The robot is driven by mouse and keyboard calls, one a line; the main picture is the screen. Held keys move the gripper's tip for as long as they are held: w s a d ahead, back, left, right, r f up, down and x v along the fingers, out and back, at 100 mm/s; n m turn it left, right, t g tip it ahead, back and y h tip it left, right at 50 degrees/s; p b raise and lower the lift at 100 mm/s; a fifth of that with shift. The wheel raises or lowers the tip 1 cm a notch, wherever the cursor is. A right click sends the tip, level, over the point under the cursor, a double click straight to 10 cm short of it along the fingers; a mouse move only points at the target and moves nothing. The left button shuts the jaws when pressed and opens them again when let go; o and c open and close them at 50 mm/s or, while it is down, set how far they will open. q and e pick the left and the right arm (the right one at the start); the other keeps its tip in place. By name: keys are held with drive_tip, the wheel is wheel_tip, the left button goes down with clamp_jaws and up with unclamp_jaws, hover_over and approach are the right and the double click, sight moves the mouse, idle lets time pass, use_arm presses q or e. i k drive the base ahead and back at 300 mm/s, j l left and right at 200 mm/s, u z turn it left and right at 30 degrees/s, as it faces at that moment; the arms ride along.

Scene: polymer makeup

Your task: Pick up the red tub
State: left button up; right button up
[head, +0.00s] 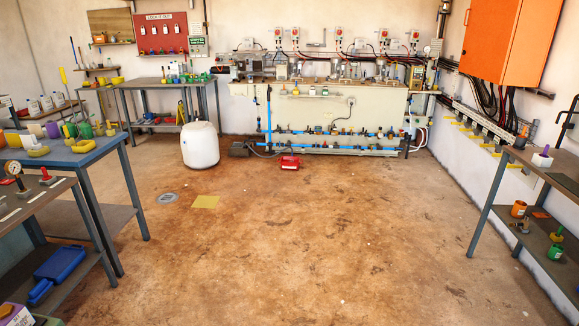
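A small red container (289,162) with a pale mark on its front sits on the floor at the base of the long bench in the back; it may be the red tub, but it is too small to tell. Nothing stands directly in front of it. Neither of my grippers shows in the head view.
A white drum (200,147) and a dark motor-like unit (240,149) stand left of the red container. A yellow square (205,202) and a grey drain (168,197) lie on the floor. Tables (133,190) line the left; a shelf table (487,205) stands right. The middle floor is open.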

sight(288, 163)
drive_tip(key=i+z, duration=0.15)
drive_tip(key=i, duration=5.5)
drive_tip(key=i+z, duration=0.15)
drive_tip(key=i, duration=0.45)
drive_tip(key=i+j+z, duration=0.1)
drive_tip(key=i, duration=0.45)
drive_tip(key=i+j+z, duration=0.15)
drive_tip(key=i, duration=0.4)
drive_tip(key=j, duration=0.1)
